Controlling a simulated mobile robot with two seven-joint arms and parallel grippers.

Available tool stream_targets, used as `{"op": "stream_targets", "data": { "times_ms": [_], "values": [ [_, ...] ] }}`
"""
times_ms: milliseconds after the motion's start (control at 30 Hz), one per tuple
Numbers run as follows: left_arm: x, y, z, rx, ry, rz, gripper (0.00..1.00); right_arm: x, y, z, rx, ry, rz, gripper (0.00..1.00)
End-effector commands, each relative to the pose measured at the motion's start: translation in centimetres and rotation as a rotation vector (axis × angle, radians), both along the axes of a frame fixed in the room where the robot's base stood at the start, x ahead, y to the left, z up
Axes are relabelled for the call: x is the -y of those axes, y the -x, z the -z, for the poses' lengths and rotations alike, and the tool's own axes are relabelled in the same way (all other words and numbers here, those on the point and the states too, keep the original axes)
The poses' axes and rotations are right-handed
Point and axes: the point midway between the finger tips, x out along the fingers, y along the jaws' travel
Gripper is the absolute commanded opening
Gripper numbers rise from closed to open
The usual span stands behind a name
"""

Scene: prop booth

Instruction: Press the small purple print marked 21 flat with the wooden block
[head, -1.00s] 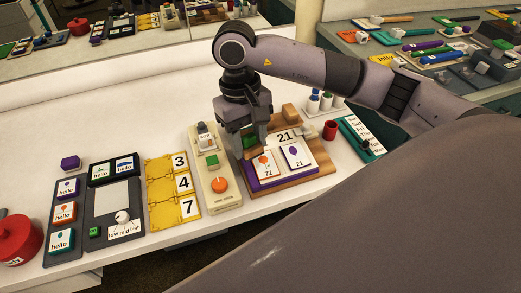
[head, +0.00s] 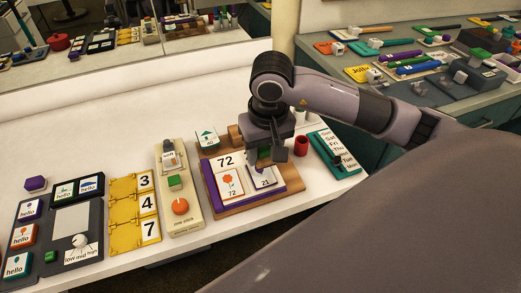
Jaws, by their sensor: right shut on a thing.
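My right gripper (head: 266,155) points down over the right half of the purple-edged board (head: 216,192). It is shut on a small block with a green part (head: 264,153), which I take as the wooden block; the fingers hide most of it. Below it lies the small print marked 21 (head: 264,181), its picture mostly covered. I cannot tell whether the block touches the print. To its left lies an orange flower print marked 72 (head: 230,184), with a larger 72 label (head: 226,161) behind it. My left gripper is not in view.
A brown wooden piece (head: 236,134) and a teal house card (head: 207,138) stand behind the board. A red cup (head: 301,146) and a teal day-name board (head: 336,153) are on the right. A cream device with an orange knob (head: 180,207) is on the left.

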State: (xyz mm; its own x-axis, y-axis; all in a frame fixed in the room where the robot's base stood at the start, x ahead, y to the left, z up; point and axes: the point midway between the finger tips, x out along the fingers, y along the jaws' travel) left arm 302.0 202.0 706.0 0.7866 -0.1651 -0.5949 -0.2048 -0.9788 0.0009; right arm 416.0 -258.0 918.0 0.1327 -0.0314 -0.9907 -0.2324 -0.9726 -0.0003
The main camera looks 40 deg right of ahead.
Motion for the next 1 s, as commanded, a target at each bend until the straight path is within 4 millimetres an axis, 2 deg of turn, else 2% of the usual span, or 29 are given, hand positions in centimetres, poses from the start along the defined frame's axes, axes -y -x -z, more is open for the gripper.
{"op": "stream_targets", "data": {
  "times_ms": [267,633,1000],
  "values": [
    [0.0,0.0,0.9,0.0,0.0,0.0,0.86,0.0,-0.1,1.4,-0.001,-0.001,0.0,0.22],
    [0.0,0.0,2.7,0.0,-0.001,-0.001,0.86,0.1,-0.5,4.5,0.0,0.0,0.0,0.22],
    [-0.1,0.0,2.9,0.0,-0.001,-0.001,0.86,0.1,-0.7,4.9,0.001,-0.001,-0.001,0.22]
  ]
}}
